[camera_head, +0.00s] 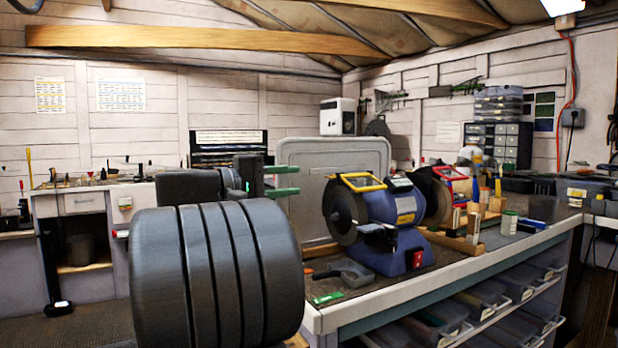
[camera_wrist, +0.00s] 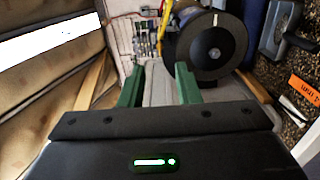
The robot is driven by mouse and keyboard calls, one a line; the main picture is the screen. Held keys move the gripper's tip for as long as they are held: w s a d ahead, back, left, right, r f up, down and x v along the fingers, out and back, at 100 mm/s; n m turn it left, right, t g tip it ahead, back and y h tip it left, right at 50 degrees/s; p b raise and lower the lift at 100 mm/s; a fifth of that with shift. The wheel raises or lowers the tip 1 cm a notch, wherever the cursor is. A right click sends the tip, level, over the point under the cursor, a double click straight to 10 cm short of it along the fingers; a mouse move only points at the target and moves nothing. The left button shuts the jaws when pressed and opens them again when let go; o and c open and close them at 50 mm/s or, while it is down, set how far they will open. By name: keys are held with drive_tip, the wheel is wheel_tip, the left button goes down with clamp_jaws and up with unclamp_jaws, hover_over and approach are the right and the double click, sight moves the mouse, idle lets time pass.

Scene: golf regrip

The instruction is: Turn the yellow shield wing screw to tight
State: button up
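The blue bench grinder (camera_head: 398,208) stands on the workbench. A yellow-framed shield (camera_head: 362,182) sits above its near left wheel (camera_head: 343,212). I cannot make out the wing screw in either view. My gripper (camera_head: 297,181) has two green fingers, spread apart and empty, to the left of the grinder and at about shield height. In the wrist view my gripper (camera_wrist: 158,75) points past a dark round wheel (camera_wrist: 211,46) on its right; a bit of yellow frame (camera_wrist: 165,13) shows at the top.
A grey upright panel (camera_head: 312,155) stands behind the gripper. A grey hand tool (camera_head: 345,272) and a small green item (camera_head: 328,297) lie on the bench's near left corner. Wooden blocks (camera_head: 472,229) and a small can (camera_head: 509,222) stand right of the grinder.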

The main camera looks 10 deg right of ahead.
sight(328, 177)
drive_tip(key=v, duration=0.4)
drive_tip(key=shift+s+a, duration=0.15)
drive_tip(key=shift+a, duration=0.2)
drive_tip(key=shift+d, duration=0.15)
drive_tip(key=shift+b+x, duration=0.55)
drive_tip(key=shift+x, duration=6.25)
